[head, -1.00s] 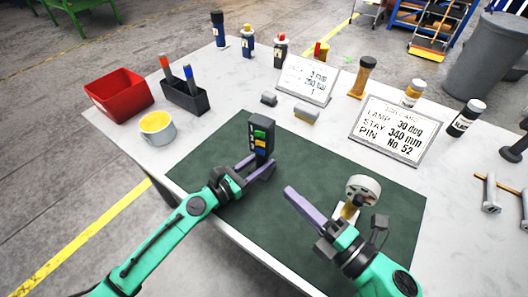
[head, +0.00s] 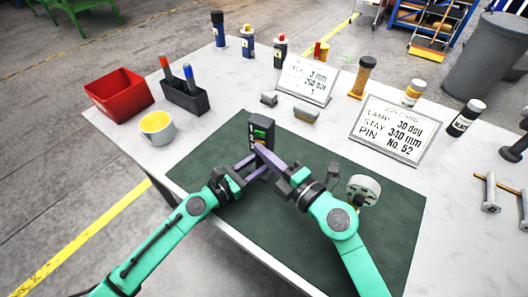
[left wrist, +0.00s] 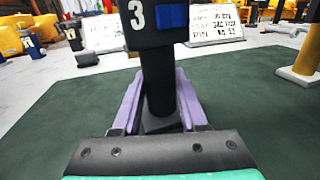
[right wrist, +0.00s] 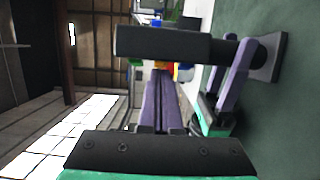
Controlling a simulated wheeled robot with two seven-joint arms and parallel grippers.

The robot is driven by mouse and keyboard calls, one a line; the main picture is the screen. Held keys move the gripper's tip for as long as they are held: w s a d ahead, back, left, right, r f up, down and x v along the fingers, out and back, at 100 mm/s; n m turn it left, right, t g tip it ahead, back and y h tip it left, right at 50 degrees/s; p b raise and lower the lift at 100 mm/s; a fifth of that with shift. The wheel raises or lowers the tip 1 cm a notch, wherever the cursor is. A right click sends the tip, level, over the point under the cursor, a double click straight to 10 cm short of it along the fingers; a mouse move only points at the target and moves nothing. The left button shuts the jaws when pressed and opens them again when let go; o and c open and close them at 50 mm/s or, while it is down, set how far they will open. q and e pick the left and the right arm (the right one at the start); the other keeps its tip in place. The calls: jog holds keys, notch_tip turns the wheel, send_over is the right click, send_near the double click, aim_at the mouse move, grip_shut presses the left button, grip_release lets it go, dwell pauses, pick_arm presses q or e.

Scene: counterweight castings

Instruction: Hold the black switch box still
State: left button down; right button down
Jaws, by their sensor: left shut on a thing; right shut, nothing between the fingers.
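The black switch box (head: 262,126) stands upright on a post at the back left of the green mat. My left gripper (head: 262,172) is shut on the box's post (left wrist: 160,95), one finger on each side, below the box. The left wrist view shows the box's lower part with a "3" and a blue button (left wrist: 173,16).
A pale round casting (head: 364,188) stands on the mat (head: 300,235), right of my right gripper. Two cards (head: 395,130) stand behind. A grey cup (head: 158,130), a pen holder (head: 186,97) and a red bin (head: 118,95) are at left. The mat's front is clear.

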jog(key=shift+w+a, duration=0.15)
jog(key=shift+w, duration=0.2)
jog(key=s+d, duration=0.1)
jog(key=s, duration=1.2)
jog(key=shift+s+d, duration=0.1)
pick_arm(q)
jog(key=shift+c, duration=1.8)
grip_release()
